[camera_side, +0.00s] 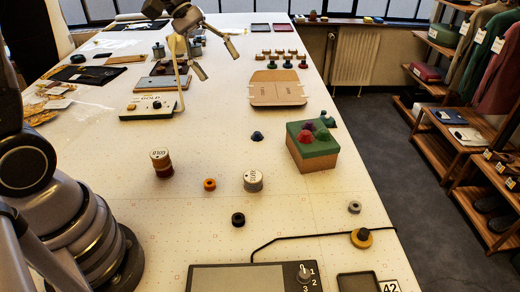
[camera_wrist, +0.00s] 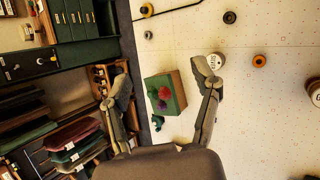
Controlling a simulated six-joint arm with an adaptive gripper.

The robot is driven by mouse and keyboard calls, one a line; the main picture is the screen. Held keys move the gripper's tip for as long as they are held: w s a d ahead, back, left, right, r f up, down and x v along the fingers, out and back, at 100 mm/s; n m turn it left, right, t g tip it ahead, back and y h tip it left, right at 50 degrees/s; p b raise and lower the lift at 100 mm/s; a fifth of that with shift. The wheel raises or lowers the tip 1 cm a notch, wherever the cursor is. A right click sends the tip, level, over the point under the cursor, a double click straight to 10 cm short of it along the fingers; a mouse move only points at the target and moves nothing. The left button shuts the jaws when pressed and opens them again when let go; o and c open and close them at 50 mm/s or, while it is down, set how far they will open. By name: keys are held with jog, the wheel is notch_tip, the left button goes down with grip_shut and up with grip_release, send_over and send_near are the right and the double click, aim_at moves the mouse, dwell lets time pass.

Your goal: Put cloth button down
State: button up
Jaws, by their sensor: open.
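My gripper (camera_side: 217,60) is open and empty, high over the far part of the table in the side view. In the wrist view its fingers spread wide (camera_wrist: 163,72), with a box (camera_wrist: 179,93) far below between them. This box (camera_side: 311,158) has brown sides and a green top bearing small knob-like pieces, including a red one (camera_side: 305,136) and a purple one (camera_side: 309,126). They also show in the wrist view as red (camera_wrist: 164,93) and purple (camera_wrist: 162,105). A dark blue piece (camera_side: 257,136) sits on the table left of the box. I cannot tell which piece is the cloth button.
A white-topped tin (camera_side: 253,180), a brown tin (camera_side: 161,163), an orange ring (camera_side: 209,184) and a black ring (camera_side: 238,219) stand nearer the front. A cardboard tray (camera_side: 277,90) lies behind the box. A black cable (camera_side: 300,237) crosses the front right. Shelves stand off the table's right edge.

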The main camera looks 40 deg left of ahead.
jog(key=s+a+r+m+t+y, duration=0.2)
jog(key=s+a+m+y, duration=0.1)
jog(key=s, duration=0.6)
jog(key=s+a+r+m+t+y, duration=0.1)
jog(key=s+a+r+m+y, duration=0.1)
jog(key=s+m, duration=0.4)
jog(key=shift+s+a+r+t+y, duration=0.4)
jog(key=shift+s+a+y, duration=0.65)
jog(key=shift+s, duration=0.8)
jog(key=shift+d, duration=0.15)
